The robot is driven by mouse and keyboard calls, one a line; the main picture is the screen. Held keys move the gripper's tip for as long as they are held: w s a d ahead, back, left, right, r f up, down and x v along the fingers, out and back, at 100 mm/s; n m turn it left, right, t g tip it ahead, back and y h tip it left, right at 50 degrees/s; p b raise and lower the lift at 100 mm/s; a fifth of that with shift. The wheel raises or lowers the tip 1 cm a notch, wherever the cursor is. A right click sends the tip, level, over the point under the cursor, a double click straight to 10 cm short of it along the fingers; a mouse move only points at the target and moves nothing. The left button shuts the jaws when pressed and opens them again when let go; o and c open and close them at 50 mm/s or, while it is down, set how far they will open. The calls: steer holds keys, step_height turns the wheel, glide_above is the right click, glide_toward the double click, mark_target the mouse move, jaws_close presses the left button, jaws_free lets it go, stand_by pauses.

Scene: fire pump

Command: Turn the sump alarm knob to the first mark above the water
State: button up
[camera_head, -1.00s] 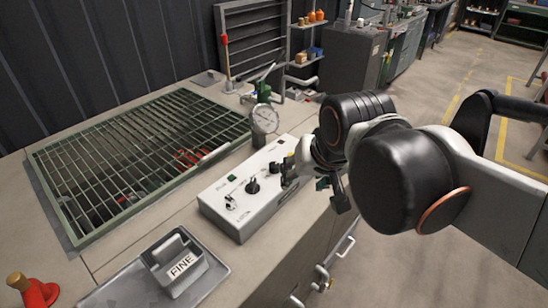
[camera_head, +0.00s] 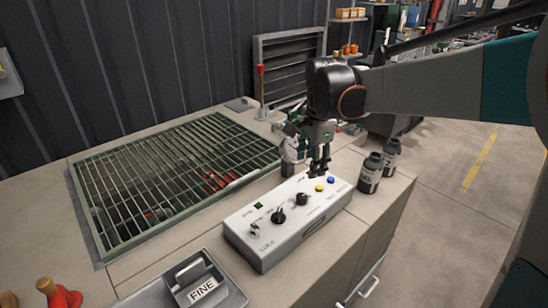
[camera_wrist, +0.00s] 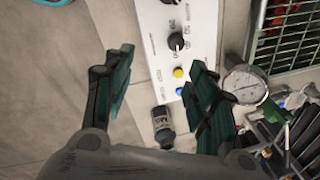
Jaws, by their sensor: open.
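A white control box (camera_head: 262,250) stands on the counter, with two black knobs on its top: one near the middle (camera_head: 278,216) and one to its right (camera_head: 302,199). The labels are too small to read, so I cannot tell which is the sump alarm knob. My gripper (camera_head: 319,170) points down above the right end of the box, near the yellow button (camera_head: 319,188) and blue button (camera_head: 330,180). In the wrist view my gripper (camera_wrist: 161,60) is open and empty, with a black knob (camera_wrist: 176,41) showing between and beyond its fingers, apart from them.
A green-framed grate (camera_head: 85,215) covers the sump at the left. Dark bottles (camera_head: 370,175) stand right of the box. A tray with a FINE block (camera_head: 203,289) and a red cone-shaped object (camera_head: 62,298) are in front. A pressure gauge (camera_wrist: 245,84) shows in the wrist view.

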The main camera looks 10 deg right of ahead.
mark_target(302, 196)
steer(key=w+d+f+m+g, duration=0.1)
steer(key=w+f+m+g, duration=0.1)
steer(key=w+f+m, duration=0.6)
steer(key=shift+n, duration=0.9)
steer(key=f+b, duration=0.1)
steer(key=f, duration=0.3)
steer(key=f+b, duration=0.2)
steer(key=f, duration=0.2)
steer(key=f+b, duration=0.1)
steer(key=f, duration=0.3)
steer(key=shift+w+f, duration=0.2)
steer(key=shift+w, duration=0.05)
steer(key=c, duration=1)
